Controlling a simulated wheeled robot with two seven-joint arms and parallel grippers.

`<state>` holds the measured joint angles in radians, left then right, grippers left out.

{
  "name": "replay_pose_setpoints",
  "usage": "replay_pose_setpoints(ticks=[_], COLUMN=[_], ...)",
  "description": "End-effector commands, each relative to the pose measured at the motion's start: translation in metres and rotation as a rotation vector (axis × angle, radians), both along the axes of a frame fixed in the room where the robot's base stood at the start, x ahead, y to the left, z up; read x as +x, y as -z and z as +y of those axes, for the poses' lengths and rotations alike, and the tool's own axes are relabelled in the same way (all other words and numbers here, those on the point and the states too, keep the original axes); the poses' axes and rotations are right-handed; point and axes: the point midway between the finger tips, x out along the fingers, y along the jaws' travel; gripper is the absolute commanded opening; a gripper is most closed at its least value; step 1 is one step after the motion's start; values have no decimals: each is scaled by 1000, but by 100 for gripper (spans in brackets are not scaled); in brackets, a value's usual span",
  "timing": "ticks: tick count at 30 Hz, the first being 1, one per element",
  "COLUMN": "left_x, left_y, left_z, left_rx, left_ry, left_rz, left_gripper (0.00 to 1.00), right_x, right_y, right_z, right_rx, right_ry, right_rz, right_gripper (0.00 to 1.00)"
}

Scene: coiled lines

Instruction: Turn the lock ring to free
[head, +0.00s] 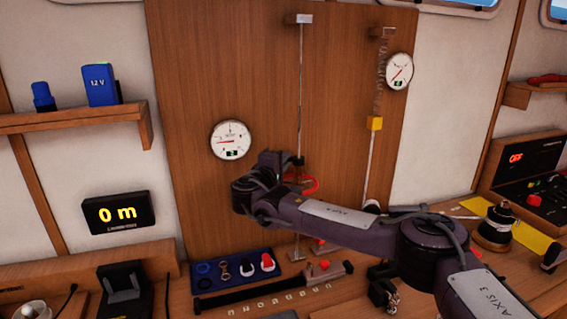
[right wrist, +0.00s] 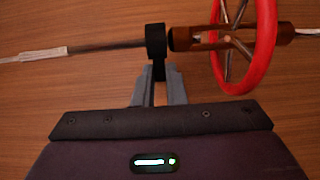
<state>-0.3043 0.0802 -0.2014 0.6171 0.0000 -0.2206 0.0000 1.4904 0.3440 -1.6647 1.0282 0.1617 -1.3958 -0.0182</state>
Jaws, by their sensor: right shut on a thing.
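The black lock ring (right wrist: 156,41) sits on a thin rod in the right wrist view, beside a brown turnbuckle-like body with a red handwheel (right wrist: 268,40). A tab of the ring reaches down between the fingers of my right gripper (right wrist: 158,78), which is shut on it. In the head view the red handwheel (head: 311,186) shows partly behind my right wrist, on the left wire at the wooden panel. A small black part of the lock ring (head: 298,160) shows just above it. My right gripper's fingers are hidden by the wrist there. My left gripper is not in view.
A round gauge (head: 230,140) hangs left of the wire; another gauge (head: 399,71) is beside a second wire with a spring and yellow block (head: 375,123). A blue tray (head: 235,271) of small fittings lies on the bench below. A display (head: 119,213) reads 0 m.

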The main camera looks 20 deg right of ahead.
Motion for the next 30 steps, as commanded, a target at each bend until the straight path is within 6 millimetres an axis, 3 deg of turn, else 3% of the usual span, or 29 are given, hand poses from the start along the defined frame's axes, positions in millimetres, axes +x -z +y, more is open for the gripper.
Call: replay_pose_setpoints(ticks=[8, 18, 30], left_x=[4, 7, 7], left_y=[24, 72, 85], left_z=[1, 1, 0], left_rx=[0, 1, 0], left_ry=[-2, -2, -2], left_rz=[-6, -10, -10], left_gripper=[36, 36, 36], right_x=[-5, -18, -31], right_y=[8, 11, 6], right_z=[0, -3, -10], right_rx=[1, 2, 1], right_ry=[-107, -395, -775], right_rz=[1, 3, 9], right_gripper=[0, 0, 0])
